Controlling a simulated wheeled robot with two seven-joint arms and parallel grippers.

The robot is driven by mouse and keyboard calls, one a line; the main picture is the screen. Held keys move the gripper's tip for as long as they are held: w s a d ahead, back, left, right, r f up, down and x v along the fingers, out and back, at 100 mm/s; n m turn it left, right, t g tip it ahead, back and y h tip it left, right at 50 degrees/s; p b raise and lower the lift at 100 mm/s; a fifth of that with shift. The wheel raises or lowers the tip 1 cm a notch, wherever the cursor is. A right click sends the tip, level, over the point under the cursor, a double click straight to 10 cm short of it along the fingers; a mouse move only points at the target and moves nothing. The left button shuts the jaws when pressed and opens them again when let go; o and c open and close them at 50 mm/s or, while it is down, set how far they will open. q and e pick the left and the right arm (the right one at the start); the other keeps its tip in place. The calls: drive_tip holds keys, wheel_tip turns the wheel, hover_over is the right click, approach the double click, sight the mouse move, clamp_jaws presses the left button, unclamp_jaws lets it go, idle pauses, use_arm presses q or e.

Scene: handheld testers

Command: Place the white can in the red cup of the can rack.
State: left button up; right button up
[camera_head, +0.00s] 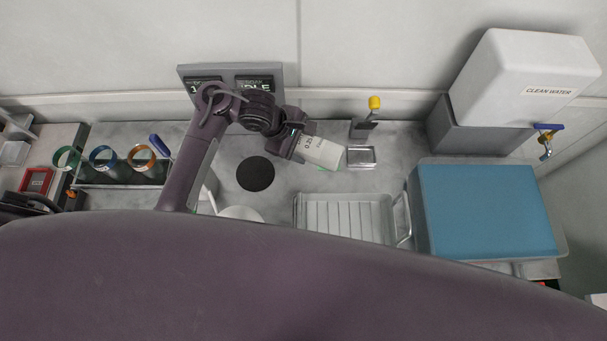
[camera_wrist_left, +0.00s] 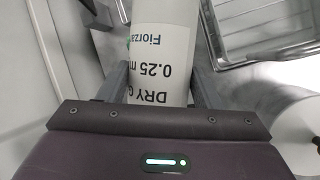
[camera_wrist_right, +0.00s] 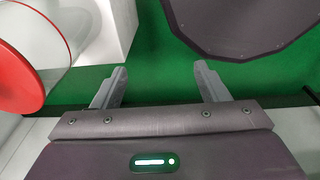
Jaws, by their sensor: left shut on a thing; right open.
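The white can (camera_head: 321,153) with dark print is tilted in the jaws of my left gripper (camera_head: 298,146), above the counter. It also shows in the left wrist view (camera_wrist_left: 165,50), between the two fingers. The can rack (camera_head: 118,174) stands at the left of the counter, with a green-ringed cup (camera_head: 66,158), a blue-ringed cup (camera_head: 102,157) and an orange-ringed cup (camera_head: 141,157). I see no red-ringed cup; my left arm covers the area to the right of the orange one. My right gripper (camera_wrist_right: 160,84) is open and empty in its wrist view, over a green surface.
A black disc (camera_head: 255,174) lies on the counter, left of a wire drying tray (camera_head: 345,219). A small metal dish (camera_head: 361,157) is right of the can. A blue-topped box (camera_head: 485,210) and a clean water tank (camera_head: 525,78) fill the right. A display panel (camera_head: 230,73) stands behind.

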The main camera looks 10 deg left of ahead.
sight(302, 156)
use_arm(q)
wheel_tip(302, 156, down, 6)
drive_tip(key=shift+s+r+b, duration=0.1)
drive_tip(key=shift+r+b, duration=0.15)
drive_tip(key=shift+b, duration=0.6)
drive_tip(key=f, duration=0.1)
drive_tip(key=f+b, duration=0.1)
drive_tip(key=f, duration=0.3)
drive_tip(key=shift+w+f, duration=0.15)
drive_tip(key=shift+w, duration=0.2)
drive_tip(key=shift+s+f, duration=0.1)
drive_tip(key=shift+f, duration=0.2)
wheel_tip(302, 156, down, 3)
drive_tip(key=shift+f+b, duration=0.2)
drive_tip(key=shift+b, duration=0.45)
drive_tip(key=shift+f, duration=0.15)
use_arm(e)
drive_tip(key=f, duration=0.1)
drive_tip(key=s+f, duration=0.1)
drive_tip(key=f, duration=0.3)
drive_tip(key=shift+s+f, duration=0.1)
drive_tip(key=shift+s, duration=0.15)
use_arm(q)
drive_tip(key=shift+f, duration=0.1)
